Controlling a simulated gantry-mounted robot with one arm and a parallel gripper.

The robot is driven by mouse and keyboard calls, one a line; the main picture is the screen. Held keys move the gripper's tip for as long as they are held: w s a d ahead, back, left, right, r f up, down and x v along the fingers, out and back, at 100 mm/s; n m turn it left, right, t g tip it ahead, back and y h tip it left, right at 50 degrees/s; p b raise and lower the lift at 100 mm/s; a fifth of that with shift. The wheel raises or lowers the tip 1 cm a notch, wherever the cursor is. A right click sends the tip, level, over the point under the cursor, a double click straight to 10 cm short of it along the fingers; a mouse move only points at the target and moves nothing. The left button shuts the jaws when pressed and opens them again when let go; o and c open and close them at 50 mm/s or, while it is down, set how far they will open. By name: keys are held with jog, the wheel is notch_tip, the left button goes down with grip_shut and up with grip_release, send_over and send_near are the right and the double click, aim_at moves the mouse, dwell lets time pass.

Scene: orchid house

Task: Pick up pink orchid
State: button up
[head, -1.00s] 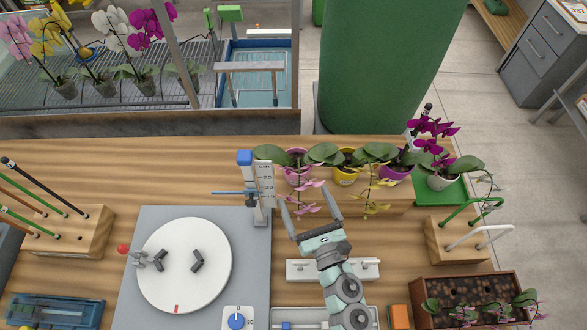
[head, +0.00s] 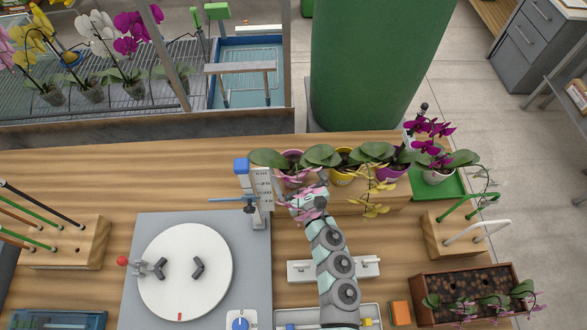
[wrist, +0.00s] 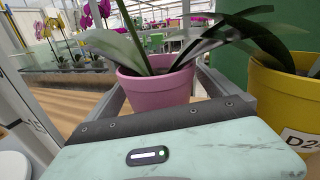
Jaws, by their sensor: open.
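The pink orchid stands in a pink pot (wrist: 157,88), upright, with broad green leaves. In the head view its pot (head: 291,160) is at the left end of a row of pots, and its pink flowers (head: 312,208) hang in front, over my gripper (head: 300,182). In the wrist view my gripper's two fingers are apart, one on each side of the pink pot. Whether they touch it I cannot tell. The flowers are out of the wrist view.
A yellow pot (head: 342,168) with a yellow orchid stands close on the right. A purple pot (head: 391,170) and a white pot (head: 437,175) follow. A height gauge (head: 262,192) stands just left of my gripper, by the white turntable (head: 185,290).

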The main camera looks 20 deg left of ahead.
jog(key=shift+x, duration=1.15)
jog(key=shift+c, duration=0.6)
jog(key=c, duration=1.8)
